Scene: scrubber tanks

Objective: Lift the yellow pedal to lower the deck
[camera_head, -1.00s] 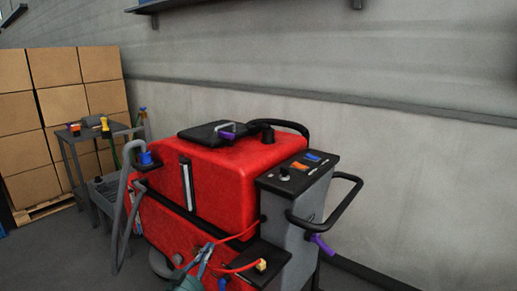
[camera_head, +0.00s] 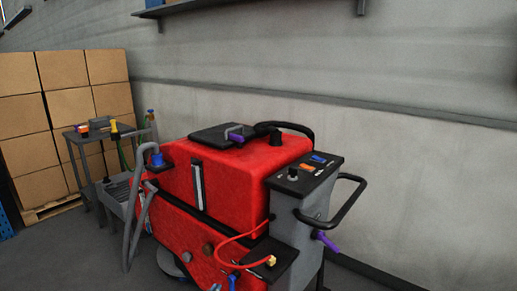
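A red floor scrubber (camera_head: 240,170) stands in the middle. A small yellow piece (camera_head: 271,261) sits over the black ledge (camera_head: 268,250) at its lower rear, at the end of a thin red curved line; I cannot tell for sure that it is the pedal. The deck under the machine is mostly out of sight. My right gripper is not in view.
A black handle loop (camera_head: 345,210) and a purple lever (camera_head: 326,240) stick out at the machine's right. A grey hose (camera_head: 138,210) hangs at its left. A small grey table (camera_head: 95,133) and stacked boxes (camera_head: 65,110) stand at the left. A wall runs behind.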

